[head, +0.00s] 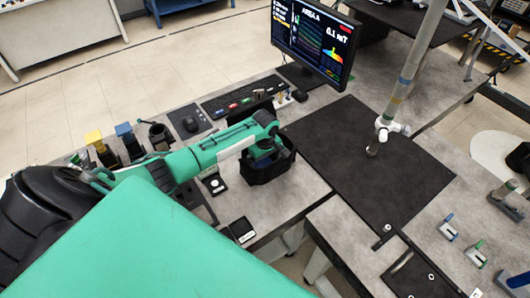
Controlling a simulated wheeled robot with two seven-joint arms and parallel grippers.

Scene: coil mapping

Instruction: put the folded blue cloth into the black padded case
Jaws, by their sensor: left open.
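The black padded case (266,172) stands open on the grey bench, left of the large black mat. My left arm reaches in from the left, and its gripper (262,152) points down at the case's opening. The gripper is open, but its fingertips are mostly hidden by the wrist and the case wall. A small patch of blue shows at the case's opening below the wrist. It may be the folded blue cloth, but I cannot tell whether it lies in the case or between the fingers. My right gripper is not in view.
A monitor (313,41) and keyboard (240,98) stand behind the case. A mouse (190,124) and several small tools are to the left. The black mat (345,150) is mostly clear, with a white-jointed probe (385,127) over its right part. A small black device (241,230) lies in front.

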